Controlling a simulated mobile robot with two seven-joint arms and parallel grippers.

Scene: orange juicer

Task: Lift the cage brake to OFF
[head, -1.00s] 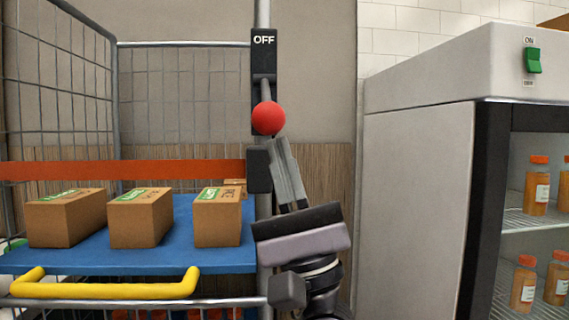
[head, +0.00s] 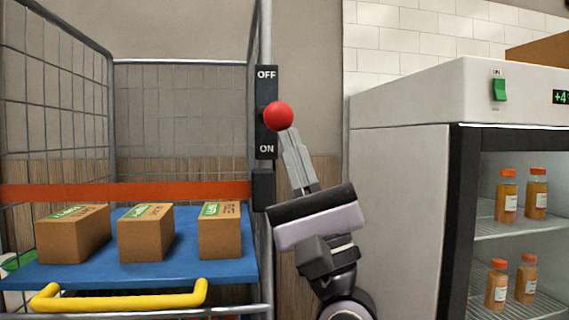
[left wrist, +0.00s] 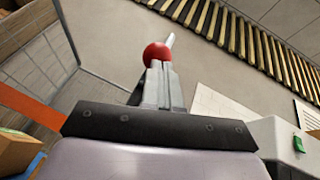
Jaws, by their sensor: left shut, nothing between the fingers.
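The cage brake is a black plate (head: 266,97) on the cage's right post, marked OFF at the top and ON at the bottom. Its red ball knob (head: 278,116) stands between the two marks, a little nearer ON than OFF. My left gripper (head: 288,131) is shut and empty, pointing up. Its fingertips are right under the knob and appear to touch it. In the left wrist view the red knob (left wrist: 156,54) sits just beyond the shut fingertips (left wrist: 158,66), with a pale rod behind it. My right gripper is out of view.
The wire cage holds a blue shelf (head: 110,275) with cardboard boxes (head: 145,234), an orange-red strap (head: 120,192) and a yellow handle (head: 120,298). A fridge (head: 400,180) with juice bottles stands at the right. A gap of wall separates cage and fridge.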

